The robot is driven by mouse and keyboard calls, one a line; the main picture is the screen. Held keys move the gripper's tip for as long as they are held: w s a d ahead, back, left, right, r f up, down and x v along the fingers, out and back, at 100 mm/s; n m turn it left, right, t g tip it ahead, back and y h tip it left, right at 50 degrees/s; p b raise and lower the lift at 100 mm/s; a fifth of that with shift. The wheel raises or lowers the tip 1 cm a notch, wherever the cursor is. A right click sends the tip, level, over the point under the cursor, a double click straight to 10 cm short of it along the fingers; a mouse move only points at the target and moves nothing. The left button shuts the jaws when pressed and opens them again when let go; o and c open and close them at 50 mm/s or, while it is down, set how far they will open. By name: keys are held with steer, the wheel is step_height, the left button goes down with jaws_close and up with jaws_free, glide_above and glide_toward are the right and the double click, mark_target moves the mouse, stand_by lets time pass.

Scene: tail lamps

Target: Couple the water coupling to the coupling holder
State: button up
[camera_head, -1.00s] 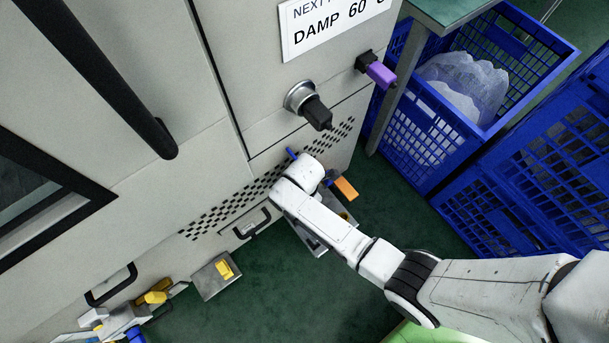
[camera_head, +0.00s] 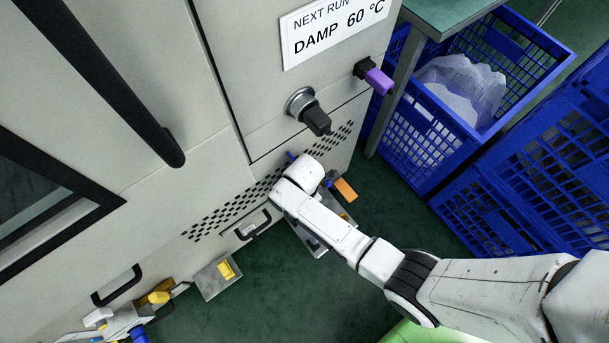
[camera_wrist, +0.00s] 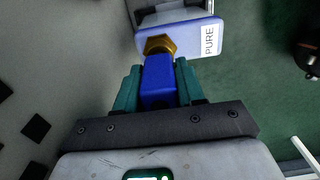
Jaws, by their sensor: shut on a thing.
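In the wrist view my gripper (camera_wrist: 159,84) is shut on the water coupling (camera_wrist: 158,78), a blue block with a brass hex nut at its far end. The teal fingers press its two sides. Just beyond is what looks like the coupling holder (camera_wrist: 180,38), a blue-edged plate labelled PURE with a grey bracket behind. The brass nut overlaps the plate's near edge; I cannot tell whether it is seated or only in front. In the head view my arm's end hides the gripper, low at the machine's front; a small blue part shows beside it (camera_head: 291,156).
The machine's panel (camera_head: 235,120) rises close on the left, with a black-handled knob (camera_head: 312,110) and a purple-tipped part (camera_head: 377,79) above my arm. An orange piece (camera_head: 345,189) sticks out beside my wrist. Blue crates (camera_head: 520,170) stand right. Green floor is open below.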

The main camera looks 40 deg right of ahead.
steer(key=shift+r+p, duration=0.85)
steer(key=shift+r+p, duration=1.05)
steer(key=shift+p, duration=0.05)
steer(key=shift+f, duration=0.1)
